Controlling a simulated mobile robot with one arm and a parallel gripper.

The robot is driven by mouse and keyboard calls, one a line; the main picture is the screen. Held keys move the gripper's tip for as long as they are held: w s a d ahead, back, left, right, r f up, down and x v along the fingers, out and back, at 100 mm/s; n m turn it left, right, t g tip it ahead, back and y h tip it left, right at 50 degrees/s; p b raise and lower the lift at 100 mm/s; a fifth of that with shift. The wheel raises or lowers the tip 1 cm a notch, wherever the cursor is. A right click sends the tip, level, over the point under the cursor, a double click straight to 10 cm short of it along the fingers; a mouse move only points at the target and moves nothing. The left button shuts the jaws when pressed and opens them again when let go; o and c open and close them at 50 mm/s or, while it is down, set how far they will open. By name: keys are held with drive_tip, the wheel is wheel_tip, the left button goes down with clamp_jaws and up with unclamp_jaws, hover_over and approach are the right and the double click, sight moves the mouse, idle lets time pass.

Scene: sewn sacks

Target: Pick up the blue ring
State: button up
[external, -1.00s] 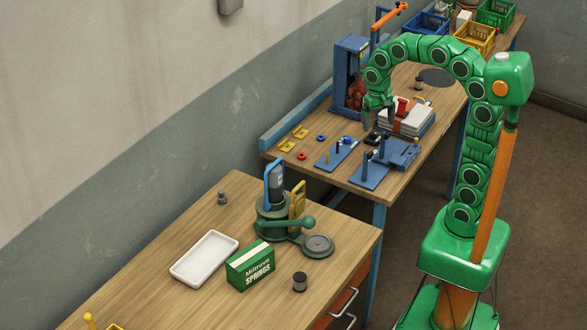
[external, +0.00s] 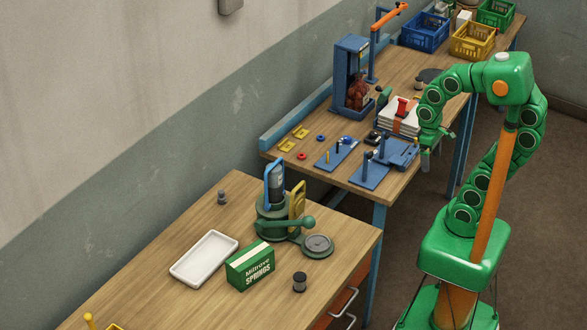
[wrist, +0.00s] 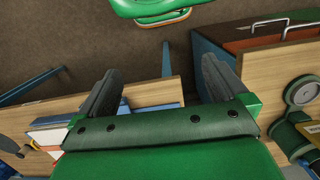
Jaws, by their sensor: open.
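The blue ring (external: 320,138) is a small flat ring lying on the far wooden table in the external view. It lies near a yellow plate, beyond a red ring (external: 301,156). I do not make it out in the wrist view. My gripper (external: 425,164) is well to the right of it, at the right edge of that table. In the wrist view my gripper (wrist: 160,82) has its two dark fingers spread wide, with nothing between them but floor and table edge.
Yellow plates (external: 300,131), blue peg boards (external: 369,176) and a paper stack (external: 399,124) share the far table. A blue press (external: 351,72) stands behind. The near table holds a white tray (external: 204,259), a green springs box (external: 250,266) and a green machine (external: 276,215).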

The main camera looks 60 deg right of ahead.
drive_tip(key=shift+s+f, duration=0.2)
drive_tip(key=shift+s, duration=0.35)
drive_tip(key=c, duration=0.6)
drive_tip(key=shift+c, duration=0.2)
drive_tip(key=shift+w, duration=0.1)
drive_tip(key=t, duration=0.6)
hover_over(322, 137)
drive_tip(key=s, duration=0.4)
wheel_tip(322, 137, down, 13)
drive_tip(key=shift+w+a+x, duration=0.15)
drive_tip(key=shift+a+x, duration=0.05)
drive_tip(key=shift+x, duration=1.75)
drive_tip(key=shift+w+a+x, duration=0.15)
drive_tip(key=shift+x, duration=1.8)
